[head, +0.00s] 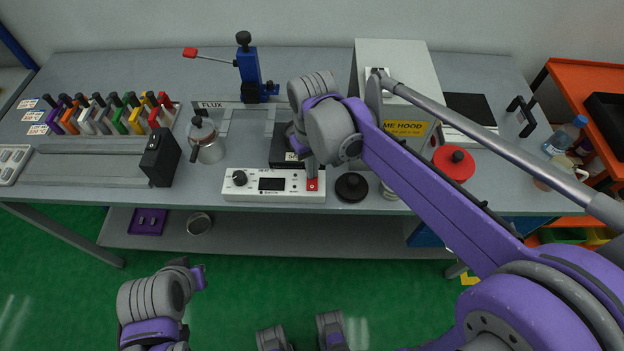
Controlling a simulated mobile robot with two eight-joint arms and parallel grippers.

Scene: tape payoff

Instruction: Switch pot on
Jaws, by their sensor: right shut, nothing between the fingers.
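A white control unit (245,187) with a black dial, a dark display and a red switch (312,185) at its right end sits near the bench's front edge. My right gripper (311,173) points down at the red switch, its tip right above or touching it; I cannot tell which. It is shut and holds nothing. A black box (283,158), partly hidden by my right gripper, stands behind the unit. A small silver pot with a black lid knob (208,150) stands to the left. My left gripper (196,274) is low in front of the bench; its fingers are unclear.
A black round knobbed lid (351,187) lies right of the unit. A red knobbed lid (454,164) is farther right. A fume hood (397,65) stands behind my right arm. A black block (160,158) and a rack of coloured tools (105,114) are at left.

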